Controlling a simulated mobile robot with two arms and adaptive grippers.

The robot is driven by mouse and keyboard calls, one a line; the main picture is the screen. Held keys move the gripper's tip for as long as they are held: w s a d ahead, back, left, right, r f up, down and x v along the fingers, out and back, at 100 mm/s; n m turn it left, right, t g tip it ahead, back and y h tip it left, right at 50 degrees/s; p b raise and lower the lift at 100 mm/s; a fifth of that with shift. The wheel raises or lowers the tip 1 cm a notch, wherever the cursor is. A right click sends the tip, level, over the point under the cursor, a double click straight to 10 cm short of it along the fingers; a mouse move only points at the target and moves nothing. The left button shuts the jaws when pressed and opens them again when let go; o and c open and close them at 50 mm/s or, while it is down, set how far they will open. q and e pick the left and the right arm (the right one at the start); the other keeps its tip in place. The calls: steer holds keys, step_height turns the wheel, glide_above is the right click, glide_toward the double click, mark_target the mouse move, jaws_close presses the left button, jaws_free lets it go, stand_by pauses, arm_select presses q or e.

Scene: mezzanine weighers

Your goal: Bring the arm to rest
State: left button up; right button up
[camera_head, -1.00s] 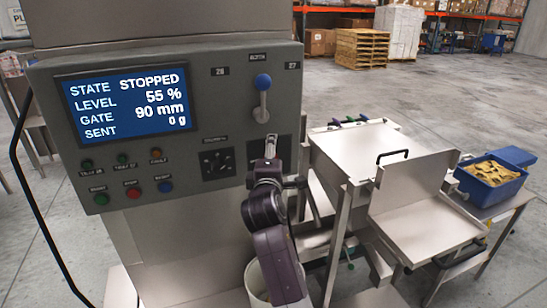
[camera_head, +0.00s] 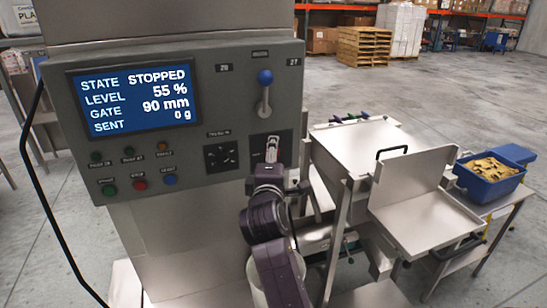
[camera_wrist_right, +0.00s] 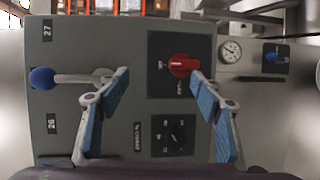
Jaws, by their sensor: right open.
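My right arm (camera_head: 266,219) rises from the bottom of the head view to the grey control panel (camera_head: 220,135). My right gripper (camera_head: 278,178) is just below the red rotary switch (camera_head: 272,150). In the right wrist view, my right gripper (camera_wrist_right: 160,100) is open with blue-padded fingers apart and nothing between them. The red switch (camera_wrist_right: 183,65) shows beyond the fingers, nearer the right one. My left gripper is not in view.
The panel has a blue-knobbed lever (camera_head: 265,78), push buttons and a screen (camera_head: 135,97) reading STOPPED, 55 %, 90 mm, 0 g. A steel weigher (camera_head: 365,150) and a blue bin (camera_head: 490,185) stand to the right. The floor behind is open.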

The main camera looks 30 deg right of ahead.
steer(key=shift+w+d+f, duration=0.1)
steer(key=shift+w, duration=0.05)
